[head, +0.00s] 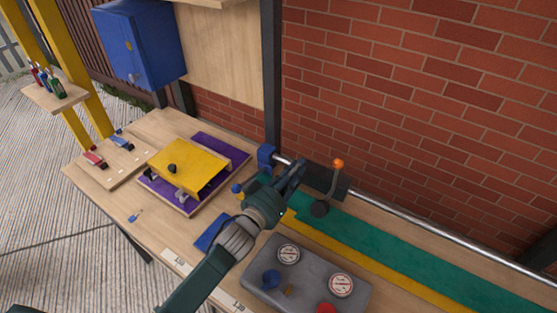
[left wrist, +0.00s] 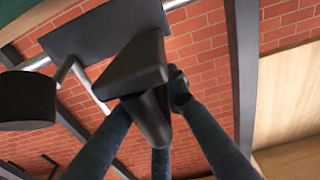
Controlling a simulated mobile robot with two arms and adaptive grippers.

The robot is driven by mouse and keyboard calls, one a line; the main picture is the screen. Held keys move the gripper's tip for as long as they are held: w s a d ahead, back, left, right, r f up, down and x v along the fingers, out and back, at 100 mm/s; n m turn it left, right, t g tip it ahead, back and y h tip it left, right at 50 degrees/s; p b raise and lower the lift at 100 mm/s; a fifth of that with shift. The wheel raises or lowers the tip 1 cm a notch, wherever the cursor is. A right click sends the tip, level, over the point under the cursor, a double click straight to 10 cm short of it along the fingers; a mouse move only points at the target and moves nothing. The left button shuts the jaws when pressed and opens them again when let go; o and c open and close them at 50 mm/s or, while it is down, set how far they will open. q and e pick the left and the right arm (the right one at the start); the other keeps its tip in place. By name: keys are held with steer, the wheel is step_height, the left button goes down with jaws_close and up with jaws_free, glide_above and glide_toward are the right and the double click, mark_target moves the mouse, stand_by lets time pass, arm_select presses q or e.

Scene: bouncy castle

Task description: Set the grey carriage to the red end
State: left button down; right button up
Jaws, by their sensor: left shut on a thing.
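The dark grey carriage (head: 336,182) sits on a silver rail (head: 430,223) along the brick wall, close to the rail's blue end block (head: 266,157). A lever with an orange knob (head: 338,163) stands at the carriage. My left gripper (head: 295,173) is at the carriage's left side. In the left wrist view its fingers (left wrist: 160,90) are closed around a black tapered handle (left wrist: 140,72), in front of the carriage's grey plate (left wrist: 108,30). The rail's red end is not in view. My right gripper is not in view.
A grey gauge box (head: 262,296) stands in front on the wooden bench. Green and yellow strips (head: 410,257) run below the rail. A yellow hinged plate on a purple board (head: 231,153) lies to the left. The rail right of the carriage looks clear.

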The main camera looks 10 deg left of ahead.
arm_select(q)
steer(key=d, duration=0.1)
steer(key=s+d, duration=0.1)
steer(key=shift+s+d+f, duration=0.1)
steer(key=shift+d+f, duration=0.05)
steer(key=shift+d, duration=0.25)
steer(key=c, duration=1.7)
jaws_free()
steer(key=shift+a, duration=0.1)
